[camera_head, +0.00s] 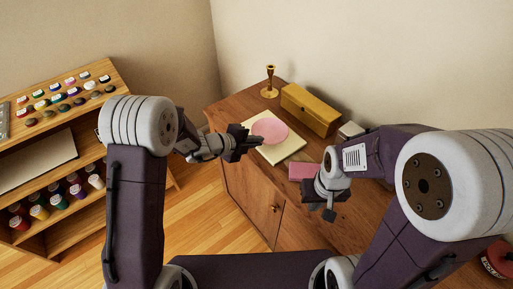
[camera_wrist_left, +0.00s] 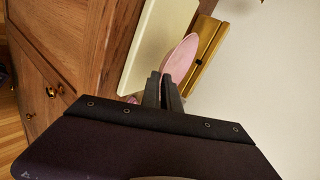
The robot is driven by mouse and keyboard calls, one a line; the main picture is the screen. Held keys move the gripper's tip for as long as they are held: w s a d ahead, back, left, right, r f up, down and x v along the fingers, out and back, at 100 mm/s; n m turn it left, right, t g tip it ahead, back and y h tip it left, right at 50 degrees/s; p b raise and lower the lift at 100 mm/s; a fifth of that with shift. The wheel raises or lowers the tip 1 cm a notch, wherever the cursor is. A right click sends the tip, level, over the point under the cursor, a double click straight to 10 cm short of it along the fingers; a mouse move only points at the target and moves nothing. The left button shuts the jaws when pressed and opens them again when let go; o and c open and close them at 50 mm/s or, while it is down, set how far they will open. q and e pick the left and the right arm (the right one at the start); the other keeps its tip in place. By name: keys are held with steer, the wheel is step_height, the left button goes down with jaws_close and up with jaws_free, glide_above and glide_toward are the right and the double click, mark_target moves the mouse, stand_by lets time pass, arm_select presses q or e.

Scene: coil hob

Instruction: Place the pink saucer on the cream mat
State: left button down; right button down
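The pink saucer (camera_head: 270,127) is a round, flat disc over the cream mat (camera_head: 283,154) in the head view. My left gripper (camera_head: 250,139) reaches in from the left and meets the saucer's near-left rim. In the left wrist view, my left gripper's fingers (camera_wrist_left: 165,92) are close together on the rim of the saucer (camera_wrist_left: 182,57). The cream mat (camera_wrist_left: 150,45) shows beside it there. Whether the saucer touches the mat is hard to tell. My right gripper (camera_head: 319,211) hangs empty over the cabinet's front, its fingers apart.
The wooden cabinet (camera_head: 238,176) carries a gold candlestick (camera_head: 270,82), a yellow box (camera_head: 310,110) just behind the mat, and a pink block (camera_head: 303,171) to its front right. A shelf (camera_head: 90,150) with jars stands at left.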

arm_select(q)
step_height(320, 180, down, 4)
steer(key=shift+r+b, duration=0.15)
steer(key=shift+b, duration=0.35)
arm_select(e)
steer(key=shift+f, duration=0.5)
arm_select(q)
steer(key=shift+f, duration=0.2)
steer(key=c, duration=2)
jaws_free()
steer(key=shift+f, duration=0.1)
arm_select(e)
steer(key=shift+f, duration=0.15)
arm_select(q)
steer(key=o, duration=0.4)
